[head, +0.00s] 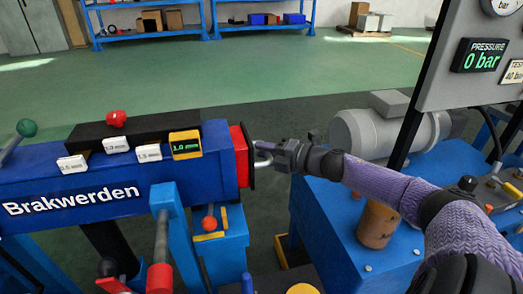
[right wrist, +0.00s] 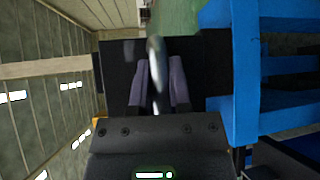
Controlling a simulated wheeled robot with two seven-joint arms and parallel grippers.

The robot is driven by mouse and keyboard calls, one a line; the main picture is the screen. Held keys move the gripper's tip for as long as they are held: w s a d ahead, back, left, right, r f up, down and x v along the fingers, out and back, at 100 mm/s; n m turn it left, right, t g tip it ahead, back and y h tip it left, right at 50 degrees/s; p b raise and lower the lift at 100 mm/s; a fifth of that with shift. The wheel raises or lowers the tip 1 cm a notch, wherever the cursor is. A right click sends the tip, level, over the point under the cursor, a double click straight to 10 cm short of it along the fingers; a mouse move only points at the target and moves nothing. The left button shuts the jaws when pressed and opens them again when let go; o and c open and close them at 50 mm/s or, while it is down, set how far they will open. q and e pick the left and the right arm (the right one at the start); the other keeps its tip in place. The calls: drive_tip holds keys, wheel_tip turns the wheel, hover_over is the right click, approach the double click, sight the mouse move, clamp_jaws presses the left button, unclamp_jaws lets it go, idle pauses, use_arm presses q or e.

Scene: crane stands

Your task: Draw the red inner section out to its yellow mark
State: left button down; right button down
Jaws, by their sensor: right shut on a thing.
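The blue outer beam (head: 120,206) lettered "Brakwerden" lies across the left of the head view. A short length of the red inner section (head: 240,155) shows at its right end, with a dark end plate and a metal pull ring (head: 263,156). No yellow mark shows on that red length. My right gripper (head: 275,155) reaches in from the right and is shut on the pull ring. In the right wrist view the ring (right wrist: 155,62) stands between the two fingers (right wrist: 158,85), in front of the black end plate (right wrist: 115,65). My left gripper is not in view.
A display (head: 185,145) reading 1.0 mm and several white labels sit along the beam's top. A blue bench with a grey motor (head: 375,132) and a brown cylinder (head: 377,224) stands at the right, under my right arm. A pressure display (head: 481,56) reads 0 bar.

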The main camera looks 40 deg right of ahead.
drive_tip(key=s+d, duration=0.4)
drive_tip(key=d, duration=0.4)
drive_tip(key=shift+s+d+b, duration=0.3)
drive_tip(key=shift+s+b, duration=0.1)
drive_tip(key=shift+b, duration=0.05)
drive_tip(key=c, duration=0.6)
unclamp_jaws()
use_arm(q)
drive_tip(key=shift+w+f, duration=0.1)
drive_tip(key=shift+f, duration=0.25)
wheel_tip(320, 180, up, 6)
drive_tip(key=p, duration=0.6)
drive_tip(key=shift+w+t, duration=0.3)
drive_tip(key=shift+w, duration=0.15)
use_arm(e)
drive_tip(key=v, duration=1)
drive_tip(key=shift+a, duration=0.1)
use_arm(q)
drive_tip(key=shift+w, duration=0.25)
